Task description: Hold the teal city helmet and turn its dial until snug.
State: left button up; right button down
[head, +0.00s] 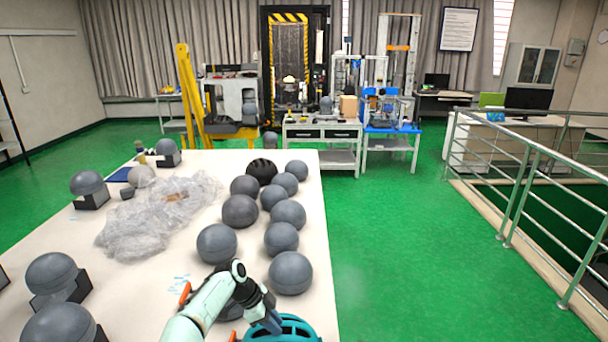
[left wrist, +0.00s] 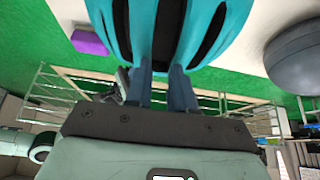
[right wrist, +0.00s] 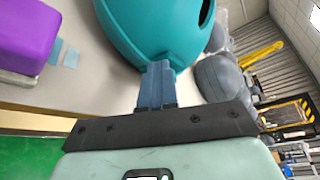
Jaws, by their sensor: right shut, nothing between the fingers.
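The teal city helmet (head: 291,329) is at the bottom of the head view, partly cut off, near the table's front right. It fills the top of the left wrist view (left wrist: 207,20) and the right wrist view (right wrist: 150,25). My left gripper (head: 272,322) reaches its edge; in the left wrist view its fingers (left wrist: 163,85) stand apart with a teal strip of the helmet between them. My right gripper (right wrist: 157,75) is shut and empty, its tips at the helmet's lower edge; I cannot tell whether they touch. The dial cannot be made out.
The white table (head: 318,230) holds several grey headforms (head: 290,273), a black helmet (head: 262,171) and crumpled clear plastic (head: 160,220). A purple block (right wrist: 25,35) lies near the helmet. Green floor (head: 400,250) is open right of the table, up to a metal railing (head: 520,190).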

jog(key=shift+d, duration=0.1)
jog(key=shift+s+r, duration=0.15)
jog(key=shift+s, duration=0.15)
jog(key=shift+d, duration=2.95)
jog(key=shift+w+d+f, duration=0.1)
jog(key=shift+f, duration=0.1)
jog(key=shift+a, duration=3.1)
jog(key=shift+w+d+f, duration=0.1)
jog(key=shift+w+f, duration=0.15)
jog(key=shift+w, duration=0.3)
jog(key=shift+r, duration=0.1)
